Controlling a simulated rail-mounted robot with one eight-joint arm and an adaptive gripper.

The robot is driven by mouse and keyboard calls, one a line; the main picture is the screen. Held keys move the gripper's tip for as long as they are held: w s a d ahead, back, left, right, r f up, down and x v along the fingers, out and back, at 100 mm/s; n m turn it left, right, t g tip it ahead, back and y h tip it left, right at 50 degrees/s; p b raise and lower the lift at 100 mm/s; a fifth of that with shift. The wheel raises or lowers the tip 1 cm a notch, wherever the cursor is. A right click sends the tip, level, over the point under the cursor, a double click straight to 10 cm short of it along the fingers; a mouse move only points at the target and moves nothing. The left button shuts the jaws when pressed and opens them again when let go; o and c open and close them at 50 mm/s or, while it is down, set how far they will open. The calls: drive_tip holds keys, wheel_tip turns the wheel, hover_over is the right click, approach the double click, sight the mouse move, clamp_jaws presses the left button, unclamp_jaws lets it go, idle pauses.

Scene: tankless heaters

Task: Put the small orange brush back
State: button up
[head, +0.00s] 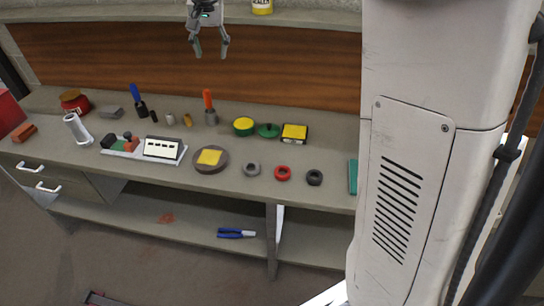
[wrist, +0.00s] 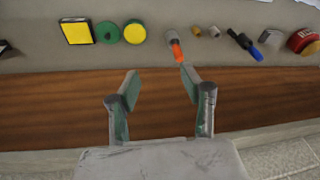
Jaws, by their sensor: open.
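The small orange brush (head: 208,98) stands upright on the workbench (head: 226,180), towards the back, with its orange handle up and a grey part below. I cannot tell whether that grey part is a holder or the brush's own end. It also shows in the wrist view (wrist: 176,50), near the tip of the right finger in the picture. My gripper (head: 211,54) is open and empty, high above the back of the bench in front of the wooden backboard. In the wrist view my gripper (wrist: 160,75) has both fingers apart with nothing between them.
A blue-handled tool (head: 136,96) stands left of the brush, with small cylinders between. Yellow and green round pads (head: 244,126) stand to its right. Rings, a round dish (head: 211,167) and a white tray (head: 126,153) lie in front. A shelf (head: 300,17) runs above the backboard.

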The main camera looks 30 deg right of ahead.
drive_tip(key=s+r+n+t, duration=0.1)
drive_tip(key=s+r, duration=0.1)
drive_tip(key=s, duration=0.9)
drive_tip(key=s+f+n+t, duration=0.1)
drive_tip(key=s+f, duration=0.4)
drive_tip(key=s, duration=0.7)
drive_tip(key=s+f+n+t, duration=0.1)
drive_tip(key=s+f, duration=0.5)
drive_tip(key=s, duration=0.7)
drive_tip(key=shift+f+n+t, duration=0.2)
drive_tip(key=shift+n+t, duration=0.2)
drive_tip(key=shift+n, duration=0.5)
drive_tip(key=shift+d, duration=0.1)
wheel_tip(320, 180, down, 4)
drive_tip(key=b, duration=0.3)
drive_tip(key=shift+r, duration=0.25)
